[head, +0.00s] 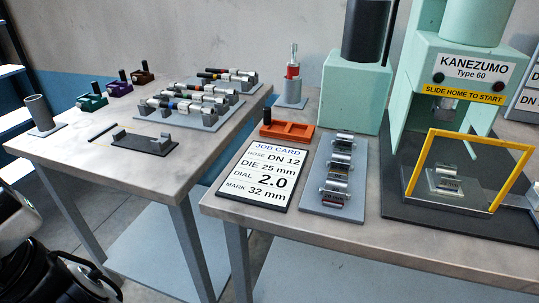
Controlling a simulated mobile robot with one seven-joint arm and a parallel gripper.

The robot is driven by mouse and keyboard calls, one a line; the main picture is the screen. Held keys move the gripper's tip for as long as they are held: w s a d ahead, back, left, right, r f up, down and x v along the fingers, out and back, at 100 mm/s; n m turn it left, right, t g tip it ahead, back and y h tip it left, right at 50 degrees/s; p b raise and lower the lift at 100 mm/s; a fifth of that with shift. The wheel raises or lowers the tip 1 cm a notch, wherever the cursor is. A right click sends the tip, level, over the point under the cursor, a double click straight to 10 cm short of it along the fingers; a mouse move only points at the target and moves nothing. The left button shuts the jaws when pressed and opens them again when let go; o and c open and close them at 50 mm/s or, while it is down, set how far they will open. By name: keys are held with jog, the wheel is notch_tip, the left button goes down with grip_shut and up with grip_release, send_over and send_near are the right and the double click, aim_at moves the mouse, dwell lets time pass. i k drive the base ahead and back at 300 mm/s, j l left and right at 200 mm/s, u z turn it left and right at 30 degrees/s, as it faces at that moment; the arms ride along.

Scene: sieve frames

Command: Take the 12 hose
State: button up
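Several hoses lie side by side on two grey racks on the left table. The front rack (208,122) holds short hoses (188,105) with silvery ends and coloured bands, blue, red and yellow among them. The rear rack (246,84) holds more hoses (222,77), with dark, red and green parts. Any size marks on them are too small to read, so I cannot tell which is the 12. The job card (255,177) reads hose DN 12, die 25 mm, dial 2.0, mark 32 mm. My gripper's fingers do not show; only parts of my arm appear at bottom left.
The right table has an orange tray (287,131), a grey die plate (337,205) and a green press (450,95). A gap separates the tables.

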aim_at(187, 108)
jog(key=i+j, duration=0.1)
jog(key=j, duration=0.4)
jog(key=i+j, duration=0.1)
jog(key=j, duration=0.85)
jog(key=i, duration=0.05)
